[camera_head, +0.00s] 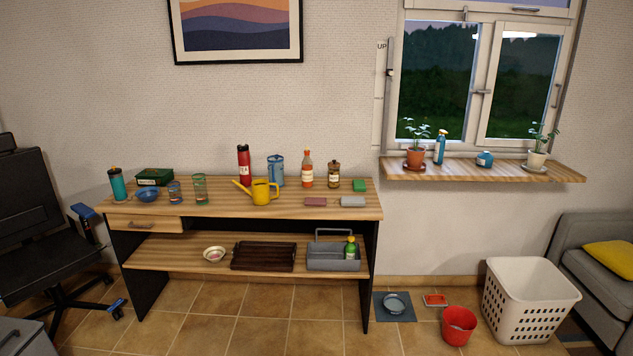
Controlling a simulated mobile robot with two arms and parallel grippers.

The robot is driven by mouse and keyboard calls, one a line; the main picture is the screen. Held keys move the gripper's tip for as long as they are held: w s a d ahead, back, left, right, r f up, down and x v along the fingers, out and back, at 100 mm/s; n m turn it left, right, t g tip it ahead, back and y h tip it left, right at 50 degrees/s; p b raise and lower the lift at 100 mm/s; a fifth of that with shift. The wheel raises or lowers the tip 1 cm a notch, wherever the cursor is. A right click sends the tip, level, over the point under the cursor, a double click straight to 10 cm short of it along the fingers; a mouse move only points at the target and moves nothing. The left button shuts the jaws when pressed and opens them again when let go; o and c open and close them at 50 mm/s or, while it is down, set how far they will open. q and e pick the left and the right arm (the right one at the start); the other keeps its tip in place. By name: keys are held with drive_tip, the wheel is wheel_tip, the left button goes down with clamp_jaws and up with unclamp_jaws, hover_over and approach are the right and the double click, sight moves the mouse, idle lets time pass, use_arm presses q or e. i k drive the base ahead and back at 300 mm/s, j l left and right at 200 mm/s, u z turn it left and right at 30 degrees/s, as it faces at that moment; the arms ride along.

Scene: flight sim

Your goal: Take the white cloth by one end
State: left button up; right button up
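A small folded whitish-grey cloth (353,201) lies flat on the wooden top of the desk (230,208), near its right front corner. A mauve folded cloth (316,202) lies just left of it, with a small gap between them. A green block-like item (359,185) sits behind the whitish cloth. Nothing covers the whitish cloth. Neither of my grippers shows in the head view.
A yellow watering can (261,192), a red bottle (244,164), a blue jug (276,170) and other bottles stand on the desk. A dark chair (40,215) is at left. A red bucket (459,325) and white basket (527,302) stand right on the tiled floor.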

sight(346, 200)
drive_tip(key=i, duration=2.2)
